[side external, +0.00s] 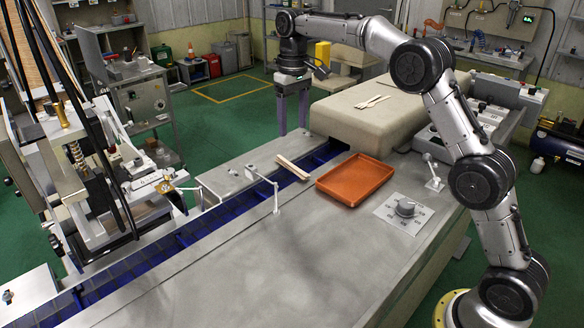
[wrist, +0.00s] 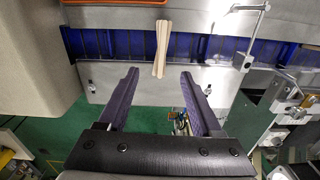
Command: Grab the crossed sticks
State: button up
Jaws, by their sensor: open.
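Two pale wooden sticks lie crossed at a narrow angle on top of the beige housing (side external: 372,102) in the side view. A second pair of sticks (side external: 293,168) lies close together across the blue conveyor; it also shows in the wrist view (wrist: 161,48), upper middle, slightly splayed. My gripper (side external: 292,130) points down beyond the conveyor, left of the housing. In the wrist view its two dark purple fingers (wrist: 160,75) are wide apart and empty, with the conveyor sticks ahead of the tips. The sticks on the housing are not seen in the wrist view.
An orange tray (side external: 355,180) stands on the grey table by the conveyor (side external: 185,238). The beige housing also fills the left of the wrist view (wrist: 28,55). A thin metal bracket (side external: 275,194) rises beside the conveyor. A wrapping machine (side external: 110,170) stands at left.

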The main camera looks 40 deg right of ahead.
aim_at(292, 165)
jog(key=f, duration=1.1)
jog(key=shift+a, duration=0.2)
jog(key=shift+c, duration=0.3)
grip_shut()
